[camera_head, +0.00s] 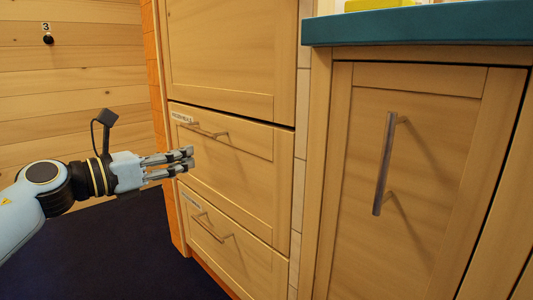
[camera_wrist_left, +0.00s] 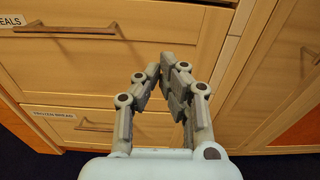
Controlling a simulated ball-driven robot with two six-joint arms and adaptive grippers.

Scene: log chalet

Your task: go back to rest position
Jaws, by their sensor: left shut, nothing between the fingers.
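My left gripper (camera_head: 188,157) is shut and empty in the head view, reaching in from the left in front of the wooden drawers. Its fingers point right, level with the upper labelled drawer (camera_head: 240,178). In the left wrist view the fingertips (camera_wrist_left: 164,66) are close together with nothing between them. In the head view the fingers are seen near the bar handle (camera_head: 203,130) of that drawer; the wrist view shows them to the right of the handles. My right gripper is not in view.
A lower drawer (camera_head: 255,268) with a bar handle looks shut, as does the upper one. A cabinet door (camera_head: 435,150) with an upright handle (camera_head: 384,165) stands at the right under a teal countertop (camera_head: 420,27). Dark blue floor (camera_head: 115,250) lies open at lower left.

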